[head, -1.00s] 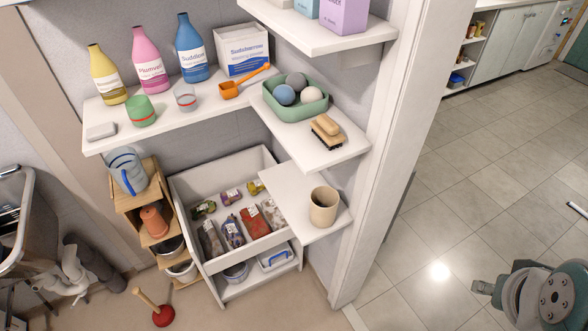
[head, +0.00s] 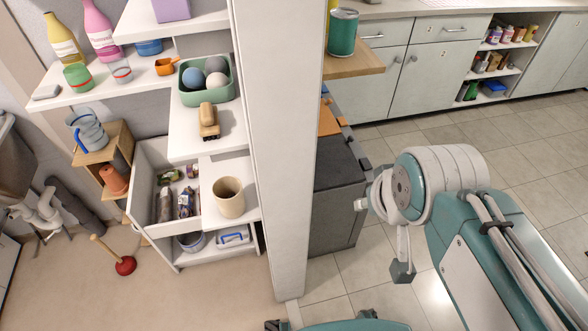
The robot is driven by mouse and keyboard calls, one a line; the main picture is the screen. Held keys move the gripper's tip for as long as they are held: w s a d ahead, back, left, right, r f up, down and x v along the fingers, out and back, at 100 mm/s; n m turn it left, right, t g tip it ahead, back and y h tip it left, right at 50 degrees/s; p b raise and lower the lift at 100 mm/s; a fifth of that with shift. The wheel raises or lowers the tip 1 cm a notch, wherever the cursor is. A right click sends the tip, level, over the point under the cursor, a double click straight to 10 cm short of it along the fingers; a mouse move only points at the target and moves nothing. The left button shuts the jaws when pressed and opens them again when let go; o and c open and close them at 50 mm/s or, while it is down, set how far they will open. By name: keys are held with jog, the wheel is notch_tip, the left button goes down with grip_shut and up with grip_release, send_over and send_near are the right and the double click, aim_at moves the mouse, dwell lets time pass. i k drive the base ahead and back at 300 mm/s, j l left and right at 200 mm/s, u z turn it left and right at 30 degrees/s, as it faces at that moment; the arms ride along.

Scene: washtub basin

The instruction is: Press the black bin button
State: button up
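A dark grey box-shaped unit (head: 336,190) stands on the tiled floor just right of the white partition, which hides its left side. It looks like the black bin, but I cannot make out a button on it. My teal and white arm reaches in from the lower right. What seems to be my gripper (head: 401,269), a grey pad on a thin link, hangs below the round arm joint, right of the dark unit and apart from it in the picture. Its fingers are mostly hidden, so its opening is unclear.
The white partition (head: 266,150) stands between the shelves and the dark unit. A wooden shelf (head: 352,64) with a green can (head: 342,32) juts out above the unit. Tiled floor (head: 520,170) is open at right.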

aim_at(366, 164)
jog(key=i+l+u, duration=0.2)
jog(key=l, duration=0.25)
jog(key=l+u, duration=0.15)
jog(key=l, duration=0.3)
jog(key=i+l+u, duration=0.3)
jog(key=l, duration=0.35)
jog(key=i+l+u, duration=0.15)
jog(key=l, duration=0.2)
jog(key=k+l+u, duration=0.15)
jog(key=k+l, duration=0.35)
jog(key=k+l+u, duration=0.2)
jog(key=k+l, duration=0.25)
jog(key=k+l+u, duration=0.15)
jog(key=k+l, duration=0.2)
jog(key=k, duration=0.35)
